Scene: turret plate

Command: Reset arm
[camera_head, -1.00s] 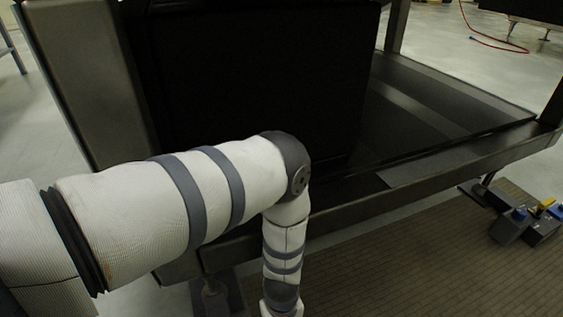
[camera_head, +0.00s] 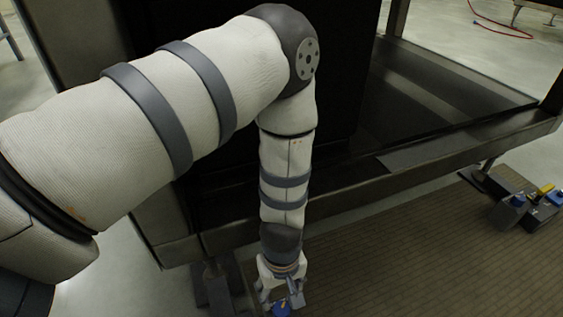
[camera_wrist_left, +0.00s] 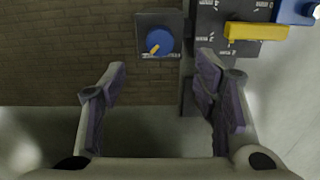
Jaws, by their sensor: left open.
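My left arm (camera_head: 287,170) reaches in from the left in the head view, bends at a dark elbow joint and hangs downward. Its left gripper (camera_head: 283,303) is at the bottom edge, partly cut off. A small blue patch shows at the fingers; I cannot tell what it belongs to. In the left wrist view the left gripper (camera_wrist_left: 162,80) is open, its two fingers wide apart with nothing between them. Beyond the fingertips is a grey box with a blue knob (camera_wrist_left: 160,41) bearing a yellow mark. My right gripper is not in view.
A large dark machine frame (camera_head: 440,155) stands behind the arm. Grey boxes with blue and yellow parts (camera_head: 513,207) stand at the right in the head view. The wrist view shows a yellow bar (camera_wrist_left: 256,31) on a grey panel. Brown tiled floor (camera_head: 400,260) is clear in front.

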